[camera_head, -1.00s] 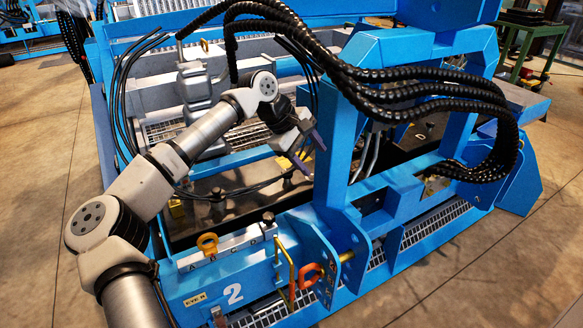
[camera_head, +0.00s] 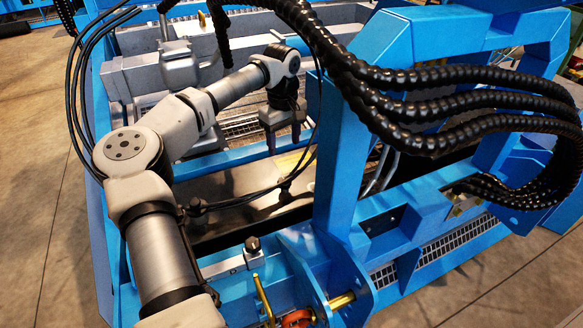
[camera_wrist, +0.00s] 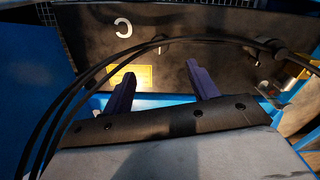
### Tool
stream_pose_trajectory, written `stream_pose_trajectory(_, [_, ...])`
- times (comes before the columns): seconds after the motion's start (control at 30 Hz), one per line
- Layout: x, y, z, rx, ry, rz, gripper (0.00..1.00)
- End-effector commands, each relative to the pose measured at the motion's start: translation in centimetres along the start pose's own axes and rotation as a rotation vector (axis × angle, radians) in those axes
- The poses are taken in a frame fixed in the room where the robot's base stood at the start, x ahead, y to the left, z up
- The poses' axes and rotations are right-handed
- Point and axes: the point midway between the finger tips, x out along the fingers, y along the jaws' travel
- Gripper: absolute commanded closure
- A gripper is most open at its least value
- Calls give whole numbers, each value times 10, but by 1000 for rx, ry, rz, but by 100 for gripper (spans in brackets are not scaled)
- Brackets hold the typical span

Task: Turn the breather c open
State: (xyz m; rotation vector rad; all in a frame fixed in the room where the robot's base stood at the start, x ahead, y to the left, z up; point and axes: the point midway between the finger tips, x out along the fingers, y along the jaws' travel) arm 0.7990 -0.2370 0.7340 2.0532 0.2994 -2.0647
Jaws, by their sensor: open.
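My gripper (camera_head: 284,138) hangs fingers-down over the blue frame's inner bay, open and empty. In the wrist view its two purple fingers (camera_wrist: 166,80) are spread apart with nothing between them. Beyond them is a dark panel (camera_wrist: 215,58) with a white letter C (camera_wrist: 123,28). A small fitting (camera_wrist: 160,44) sits right of the letter, partly behind a black hose; I cannot tell whether it is the breather or how it is turned. In the head view a small dark fitting (camera_head: 285,187) stands in the bay below the gripper, apart from it.
Black hoses (camera_wrist: 75,95) loop across the wrist view, close around the gripper. A blue upright (camera_head: 340,150) stands just right of the gripper. Thick ribbed hoses (camera_head: 430,80) arch over the right side. A yellow label (camera_wrist: 130,76) is on the panel.

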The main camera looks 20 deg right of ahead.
Motion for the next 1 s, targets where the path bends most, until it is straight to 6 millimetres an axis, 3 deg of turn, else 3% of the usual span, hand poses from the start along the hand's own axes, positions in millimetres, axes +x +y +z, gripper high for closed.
stream_pose_trajectory(0.27, [14,-2,-2,1,5,-10,41])
stream_pose_trajectory(0.7, [102,-3,-2,1,3,-9,41])
stream_pose_trajectory(1.0, [136,-3,-2,1,5,-9,41])
